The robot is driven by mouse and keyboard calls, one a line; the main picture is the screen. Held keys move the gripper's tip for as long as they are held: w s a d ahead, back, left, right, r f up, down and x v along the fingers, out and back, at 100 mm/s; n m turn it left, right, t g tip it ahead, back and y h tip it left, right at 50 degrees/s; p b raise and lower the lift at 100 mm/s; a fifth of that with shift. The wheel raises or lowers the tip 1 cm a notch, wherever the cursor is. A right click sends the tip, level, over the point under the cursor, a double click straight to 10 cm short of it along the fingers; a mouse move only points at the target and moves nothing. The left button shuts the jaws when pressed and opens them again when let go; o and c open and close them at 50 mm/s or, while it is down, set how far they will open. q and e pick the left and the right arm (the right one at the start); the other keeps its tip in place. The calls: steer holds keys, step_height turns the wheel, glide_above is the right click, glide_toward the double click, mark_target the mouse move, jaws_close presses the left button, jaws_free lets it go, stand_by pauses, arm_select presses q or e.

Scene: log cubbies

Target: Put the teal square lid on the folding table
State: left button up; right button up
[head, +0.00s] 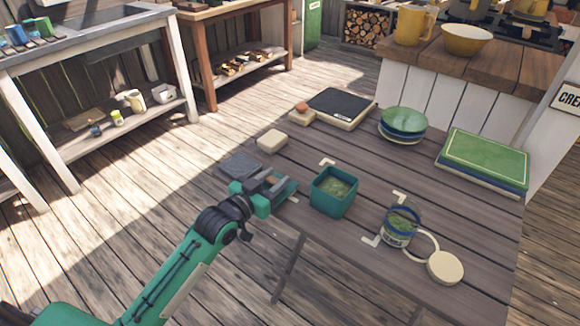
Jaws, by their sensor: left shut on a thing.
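The folding table (352,152) has a dark slatted top and fills the middle and right of the head view. My left gripper (274,186) is at its front left edge, shut on the teal square lid (287,191). The fingers and gripper body hide much of the lid. I cannot tell whether the lid touches the tabletop. A teal square canister (333,198), open on top with green contents, stands just right of the lid. My right gripper is not in view.
A grey slab (240,166) lies behind my gripper, and a cream block (272,140) beyond it. An open round tin (400,228) and a cream round lid (445,268) are at the right. Mid-table is clear.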

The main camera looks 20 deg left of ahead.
arm_select(q)
steer(key=shift+x, duration=1.9)
steer(key=x, duration=0.2)
steer(key=shift+w+d+r, duration=0.1)
steer(key=shift+w+r, duration=0.05)
steer(key=shift+w, duration=0.15)
steer(key=shift+w+d+b, duration=0.15)
steer(key=shift+w+b, duration=0.15)
steer(key=shift+w, duration=0.05)
steer(key=shift+s, duration=0.1)
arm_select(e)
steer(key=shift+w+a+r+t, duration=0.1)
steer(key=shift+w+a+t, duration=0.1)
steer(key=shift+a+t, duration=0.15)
arm_select(q)
steer(key=o, duration=0.9)
steer(key=shift+f, duration=0.2)
steer(key=shift+o, duration=0.2)
